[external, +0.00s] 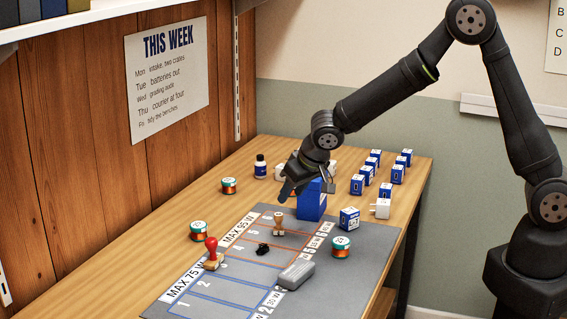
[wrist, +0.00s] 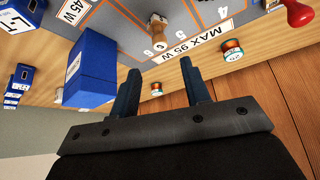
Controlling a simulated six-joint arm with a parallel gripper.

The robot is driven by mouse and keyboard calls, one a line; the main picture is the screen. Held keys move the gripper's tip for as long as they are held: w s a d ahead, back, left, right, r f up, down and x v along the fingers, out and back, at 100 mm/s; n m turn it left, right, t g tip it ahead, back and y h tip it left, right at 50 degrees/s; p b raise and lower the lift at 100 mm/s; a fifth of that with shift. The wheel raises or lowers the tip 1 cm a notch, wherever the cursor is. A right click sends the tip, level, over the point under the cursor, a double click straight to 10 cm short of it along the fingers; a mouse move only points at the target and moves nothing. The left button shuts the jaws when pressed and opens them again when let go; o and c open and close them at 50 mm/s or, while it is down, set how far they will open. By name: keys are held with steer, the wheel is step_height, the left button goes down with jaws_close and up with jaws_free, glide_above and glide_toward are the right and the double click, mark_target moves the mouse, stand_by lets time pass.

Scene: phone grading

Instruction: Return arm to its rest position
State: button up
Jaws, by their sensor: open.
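My gripper (external: 291,190) is over the back end of the grey mat (external: 377,246), beside a tall blue box (external: 312,203). In the wrist view my gripper (wrist: 161,78) has its two dark fingers spread apart with nothing between them. The blue box also shows there (wrist: 92,68), left of the fingers; I cannot tell whether any part of my gripper touches it. My arm reaches in from the right, bent high at the elbow, away from its base.
Several blue-white boxes (external: 357,184) and a white charger (external: 381,208) sit behind. A wooden wall (external: 80,150) borders the left.

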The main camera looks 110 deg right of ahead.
mark_target(279, 214)
steer(key=x, duration=1.2)
steer(key=shift+f, duration=0.2)
steer(key=shift+r, duration=0.1)
steer(key=shift+r, duration=0.1)
